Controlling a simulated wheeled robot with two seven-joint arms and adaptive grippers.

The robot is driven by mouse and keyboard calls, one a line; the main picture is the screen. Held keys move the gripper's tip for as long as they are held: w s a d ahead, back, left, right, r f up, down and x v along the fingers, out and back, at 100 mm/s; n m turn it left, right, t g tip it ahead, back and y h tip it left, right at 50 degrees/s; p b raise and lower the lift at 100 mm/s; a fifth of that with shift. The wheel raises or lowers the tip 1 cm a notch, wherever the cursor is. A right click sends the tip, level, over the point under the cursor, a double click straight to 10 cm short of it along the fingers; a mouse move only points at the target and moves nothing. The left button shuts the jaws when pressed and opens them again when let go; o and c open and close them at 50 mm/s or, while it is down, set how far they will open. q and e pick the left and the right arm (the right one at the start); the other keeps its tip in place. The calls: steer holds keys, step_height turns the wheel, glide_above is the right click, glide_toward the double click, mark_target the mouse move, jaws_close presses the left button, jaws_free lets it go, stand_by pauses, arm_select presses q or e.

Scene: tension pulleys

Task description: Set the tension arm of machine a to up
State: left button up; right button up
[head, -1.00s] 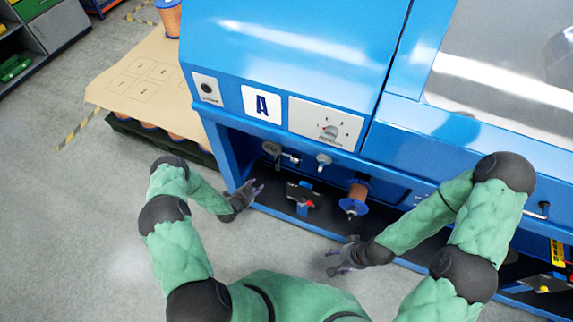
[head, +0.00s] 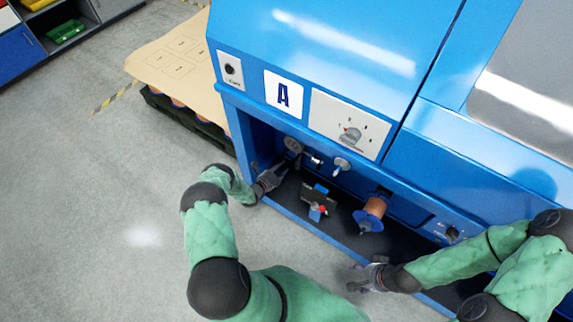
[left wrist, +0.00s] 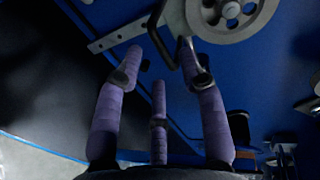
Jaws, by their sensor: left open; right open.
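Grey pulleys hang at the back of the bay, one at the left (head: 293,146) and one further right (head: 341,165). My left gripper (head: 278,172) is open at the left end of the bay, just below the left pulley. In the left wrist view its purple fingers (left wrist: 160,60) reach toward a flat metal bar (left wrist: 112,38), a dark bent handle (left wrist: 155,32) and a grey wheel (left wrist: 232,14). I cannot tell whether they touch. My right gripper (head: 362,277) is open and empty, in front of the bay.
A copper-coloured spool (head: 372,212) and a small block with red and blue parts (head: 318,203) sit in the bay. A dial panel (head: 350,125) is above. A pallet with a brown sheet (head: 170,55) stands left. The floor (head: 100,210) at left is clear.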

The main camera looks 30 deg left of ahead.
arm_select(q)
steer(key=shift+b+x, duration=0.75)
steer(key=shift+x, duration=1.5)
steer(key=shift+a, duration=0.1)
jaws_close()
